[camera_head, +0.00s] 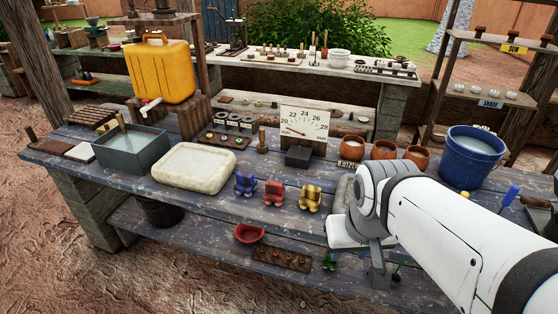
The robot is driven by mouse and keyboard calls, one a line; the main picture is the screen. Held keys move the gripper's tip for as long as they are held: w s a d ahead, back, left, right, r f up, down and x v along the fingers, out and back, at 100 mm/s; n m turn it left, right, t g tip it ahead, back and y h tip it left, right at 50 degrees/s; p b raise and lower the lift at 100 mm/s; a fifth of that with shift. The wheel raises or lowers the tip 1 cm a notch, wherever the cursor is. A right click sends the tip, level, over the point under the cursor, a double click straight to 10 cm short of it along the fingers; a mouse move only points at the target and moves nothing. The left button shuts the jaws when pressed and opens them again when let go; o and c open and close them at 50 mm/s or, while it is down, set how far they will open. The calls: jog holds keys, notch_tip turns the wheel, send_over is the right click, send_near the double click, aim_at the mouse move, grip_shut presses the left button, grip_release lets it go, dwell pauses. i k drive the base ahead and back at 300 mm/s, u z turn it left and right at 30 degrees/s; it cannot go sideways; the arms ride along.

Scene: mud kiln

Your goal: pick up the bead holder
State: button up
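I cannot tell for sure which thing is the bead holder. Three small striped pieces stand in a row near the table's front edge: a blue one (245,184), a red one (273,192) and a yellow one (310,198). A brown wooden strip with small pegs or holes (282,258) lies on the lower shelf, in front of a red bowl (249,233). My gripper (378,277) is at the right of these, in front of the table's front edge. Its fingertips are small and partly hidden by my arm, so their opening is unclear. I see nothing held in it.
A cream tray (160,179), grey water basin (128,168) and yellow jug (158,72) fill the left of the table (220,206). A dial gauge (303,121), clay pots (384,149) and a blue bucket (471,178) stand behind. My arm hides the table's right front.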

aim_at(274, 191)
jog(key=u, duration=0.05)
jog(key=i, duration=1)
jog(key=z, duration=0.05)
